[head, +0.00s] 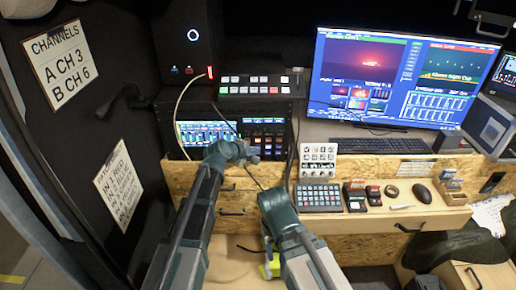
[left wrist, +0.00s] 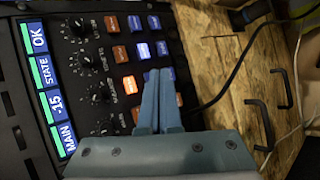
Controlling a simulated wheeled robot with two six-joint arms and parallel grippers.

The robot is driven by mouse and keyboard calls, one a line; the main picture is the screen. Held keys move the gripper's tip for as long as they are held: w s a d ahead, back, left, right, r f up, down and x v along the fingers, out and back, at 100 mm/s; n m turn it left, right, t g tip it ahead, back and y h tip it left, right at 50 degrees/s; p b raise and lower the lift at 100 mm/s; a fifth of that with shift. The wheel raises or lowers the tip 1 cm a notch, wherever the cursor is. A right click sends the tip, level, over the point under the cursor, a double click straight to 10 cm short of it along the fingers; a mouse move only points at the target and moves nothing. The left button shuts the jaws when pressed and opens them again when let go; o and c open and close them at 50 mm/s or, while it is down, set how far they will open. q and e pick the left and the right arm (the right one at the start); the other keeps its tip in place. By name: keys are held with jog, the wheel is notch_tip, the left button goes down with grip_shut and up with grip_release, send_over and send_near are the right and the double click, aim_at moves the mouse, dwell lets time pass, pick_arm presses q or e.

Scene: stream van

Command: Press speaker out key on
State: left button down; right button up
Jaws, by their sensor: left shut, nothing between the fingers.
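The audio unit with lit keys (head: 266,136) is in the rack at left centre in the head view. In the left wrist view its screen (left wrist: 46,88) reads "MAIN", "-15", "STATE", "OK". Beside it are a row of black knobs (left wrist: 86,60) and a block of orange and blue keys (left wrist: 141,50). One orange key (left wrist: 129,83) glows brighter. The key labels are too small to read, so I cannot tell which is speaker out. My left gripper (head: 256,156) is shut and empty. Its fingertips (left wrist: 154,74) overlap the keys and hide some; contact is unclear.
A button panel (head: 255,85) sits above the rack. Cables hang beside the unit, one black cable (left wrist: 222,85) near my fingers. The wooden desk front with drawer handles (left wrist: 262,124) is close. A keypad (head: 320,198), monitor (head: 400,78) and mouse (head: 422,193) stand to the right.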

pick_arm(q)
jog(key=shift+w, duration=0.2)
jog(key=shift+s, duration=0.1)
jog(key=shift+s, duration=0.65)
jog(key=s, duration=0.6)
dwell(0.4)
